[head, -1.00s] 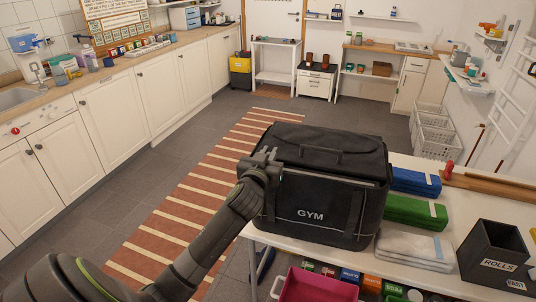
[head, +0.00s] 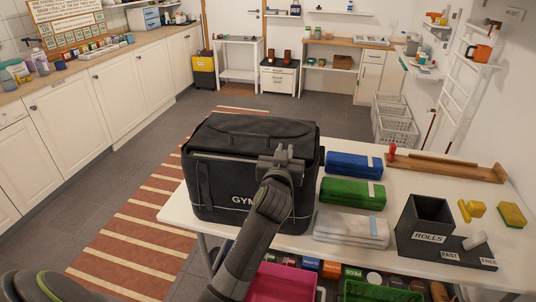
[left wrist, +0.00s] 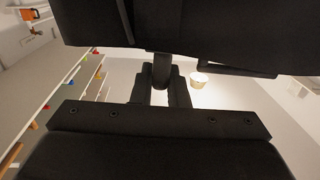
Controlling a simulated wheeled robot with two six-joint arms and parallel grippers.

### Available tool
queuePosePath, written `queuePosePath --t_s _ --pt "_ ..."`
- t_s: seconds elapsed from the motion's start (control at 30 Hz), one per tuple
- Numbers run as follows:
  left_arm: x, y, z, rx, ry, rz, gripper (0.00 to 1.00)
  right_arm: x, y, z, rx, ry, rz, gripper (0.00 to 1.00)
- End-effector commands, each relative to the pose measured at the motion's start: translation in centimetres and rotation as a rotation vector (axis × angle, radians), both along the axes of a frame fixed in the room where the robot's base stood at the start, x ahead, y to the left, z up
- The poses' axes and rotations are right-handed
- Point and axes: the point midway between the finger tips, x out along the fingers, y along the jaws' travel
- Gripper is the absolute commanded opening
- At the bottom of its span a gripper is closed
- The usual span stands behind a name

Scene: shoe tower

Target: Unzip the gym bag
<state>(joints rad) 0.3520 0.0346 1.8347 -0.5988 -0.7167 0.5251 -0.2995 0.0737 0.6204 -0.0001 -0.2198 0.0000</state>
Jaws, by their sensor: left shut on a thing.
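The black gym bag (head: 228,178) stands upright on the white table, with "GYM" printed on its front, partly hidden by my left arm. Its lid (head: 245,132) lies over the top. A thin pale line (head: 222,157) runs along the upper front edge, left of my gripper. My left gripper (head: 281,160) is at the right part of that edge. In the left wrist view its fingers (left wrist: 161,90) are shut on a small dark tab, seemingly the zip pull (left wrist: 161,72). Black bag fabric fills much of that view. My right gripper is not in view.
On the table (head: 385,235), right of the bag, lie a blue bundle (head: 352,165), a green bundle (head: 352,193) and a pale folded stack (head: 350,228). A dark "ROLLS" box (head: 428,225) stands further right. A pink crate (head: 280,283) is below the table's front edge.

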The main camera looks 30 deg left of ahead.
Motion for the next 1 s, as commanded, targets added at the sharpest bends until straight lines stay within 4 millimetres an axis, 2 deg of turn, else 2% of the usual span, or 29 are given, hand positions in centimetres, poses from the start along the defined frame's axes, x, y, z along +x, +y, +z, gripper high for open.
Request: queuePosePath --t_s 0.07,0.2,0.4,0.6,0.63,0.8,1.0 --pt "0.3 -1.0 -0.2 -0.005 -0.001 -0.002 0.00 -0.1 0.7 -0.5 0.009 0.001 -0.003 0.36" --pt "0.6 -1.9 -0.1 -0.003 -0.001 -0.002 0.00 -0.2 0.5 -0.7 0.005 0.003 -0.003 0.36" --pt "0.7 -2.1 0.0 -0.001 0.000 0.000 0.00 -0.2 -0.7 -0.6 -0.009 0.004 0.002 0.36" --pt "0.7 -2.1 0.0 -0.001 -0.001 0.000 0.00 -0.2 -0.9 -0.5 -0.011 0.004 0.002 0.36" --pt "0.7 -2.1 0.0 -0.001 -0.001 0.000 0.15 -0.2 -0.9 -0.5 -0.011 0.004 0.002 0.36" --pt "0.7 -2.1 0.0 -0.001 -0.001 0.000 0.36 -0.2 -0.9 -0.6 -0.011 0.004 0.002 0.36" --pt "0.7 -2.1 0.0 -0.001 0.000 0.000 0.36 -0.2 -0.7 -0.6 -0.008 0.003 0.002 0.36"
